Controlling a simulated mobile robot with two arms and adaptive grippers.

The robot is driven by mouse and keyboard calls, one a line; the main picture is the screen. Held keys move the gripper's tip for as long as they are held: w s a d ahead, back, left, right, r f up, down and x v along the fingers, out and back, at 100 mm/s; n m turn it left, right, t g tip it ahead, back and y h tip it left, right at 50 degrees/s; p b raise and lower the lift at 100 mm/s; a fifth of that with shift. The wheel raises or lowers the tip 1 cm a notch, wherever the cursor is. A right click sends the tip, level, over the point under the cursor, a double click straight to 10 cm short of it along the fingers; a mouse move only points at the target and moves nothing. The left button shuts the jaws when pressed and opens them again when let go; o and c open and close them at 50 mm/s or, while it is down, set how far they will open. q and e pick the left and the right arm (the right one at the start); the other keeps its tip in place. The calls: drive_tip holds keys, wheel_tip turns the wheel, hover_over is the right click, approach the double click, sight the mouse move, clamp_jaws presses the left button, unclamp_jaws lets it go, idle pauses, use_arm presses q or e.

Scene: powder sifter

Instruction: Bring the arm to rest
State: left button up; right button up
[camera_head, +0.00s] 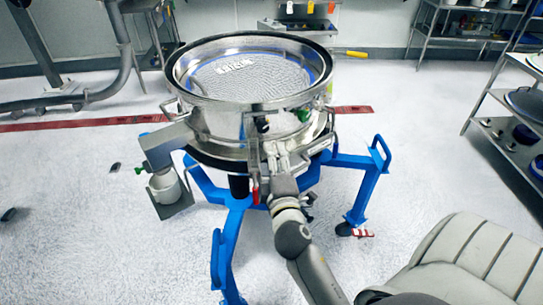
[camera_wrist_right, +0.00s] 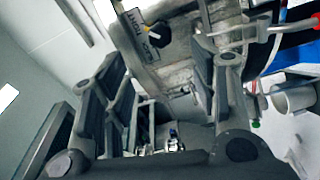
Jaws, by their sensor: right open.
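A round steel sifter (camera_head: 232,120) with a mesh top stands on a blue frame (camera_head: 230,245) in the middle of the head view. My right arm reaches up to the sifter's front side. My right gripper (camera_head: 278,160) is at that side, near the clamps. In the right wrist view, my right gripper (camera_wrist_right: 165,75) has its two fingers spread, with nothing held between them. A black knob (camera_wrist_right: 158,36) on a labelled panel of the sifter shows close beyond the fingers. I cannot tell whether the fingers touch the sifter. My left gripper is not in view.
A white cup (camera_head: 165,187) hangs below the outlet at the sifter's left. A red handle (camera_head: 255,192) is beside my gripper. The floor (camera_head: 90,215) is mostly clear at the left, with a red strip behind.

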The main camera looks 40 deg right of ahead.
idle(0.4)
drive_tip(key=a+f+g+y, duration=0.2)
drive_tip(key=a+f, duration=0.1)
drive_tip(key=f, duration=0.7)
drive_tip(key=a+f+g+y, duration=0.1)
drive_tip(key=a+f+y, duration=0.15)
drive_tip(key=f, duration=0.75)
drive_tip(key=s+a+f+m+g+y, duration=0.15)
drive_tip(key=s+f, duration=0.25)
drive_tip(key=f, duration=0.5)
drive_tip(key=s+a+f+m+g, duration=0.1)
drive_tip(key=s+a+f+g, duration=0.25)
drive_tip(key=f, duration=0.45)
drive_tip(key=s+f+m+g+y, duration=0.2)
drive_tip(key=s+f+m+g, duration=0.1)
drive_tip(key=s+f, duration=1.1)
drive_tip(key=s+f+m+g, duration=0.1)
drive_tip(key=s+f+g, duration=0.1)
drive_tip(key=s, duration=0.8)
drive_tip(key=s+d+f+m+g, duration=0.1)
drive_tip(key=s+f+m+g, duration=0.1)
drive_tip(key=s+f, duration=0.3)
drive_tip(key=s, duration=0.4)
drive_tip(key=shift+s+d+f, duration=0.2)
drive_tip(key=shift+s, duration=0.2)
drive_tip(key=shift+c, duration=0.3)
